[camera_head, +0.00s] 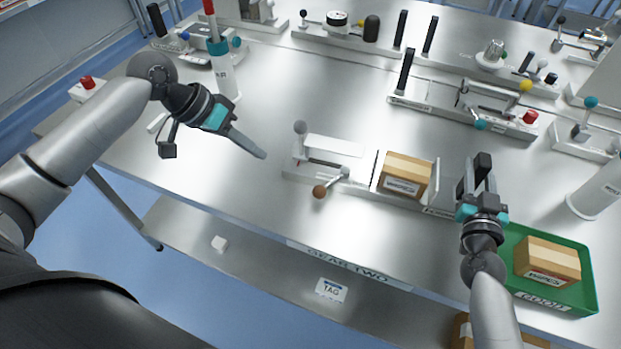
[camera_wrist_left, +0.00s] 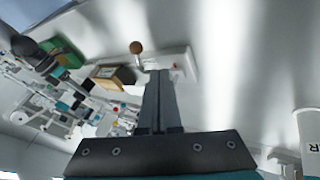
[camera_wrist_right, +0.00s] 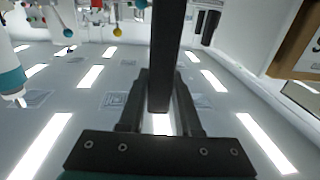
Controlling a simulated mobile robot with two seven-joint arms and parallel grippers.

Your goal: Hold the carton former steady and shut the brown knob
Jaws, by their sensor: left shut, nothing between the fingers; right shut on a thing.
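The carton former (camera_head: 335,150) is a long metal fixture at the middle of the table's near side, with a cardboard carton (camera_head: 404,174) standing in its right half. Its brown knob (camera_head: 319,191) is on the end of a short lever sticking out toward the near side; the knob also shows in the left wrist view (camera_wrist_left: 136,47). My left gripper (camera_head: 262,155) is shut and empty, above the table left of the former and apart from it. My right gripper (camera_head: 475,174) is shut on a black upright handle (camera_wrist_right: 166,50) at the former's right end.
A green tray (camera_head: 595,285) with another carton (camera_head: 547,260) is right of my right gripper. Other fixtures with levers and black posts line the table's back. A white bottle-like cylinder (camera_head: 224,75) stands behind my left gripper. Bare tabletop surrounds the former's left end.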

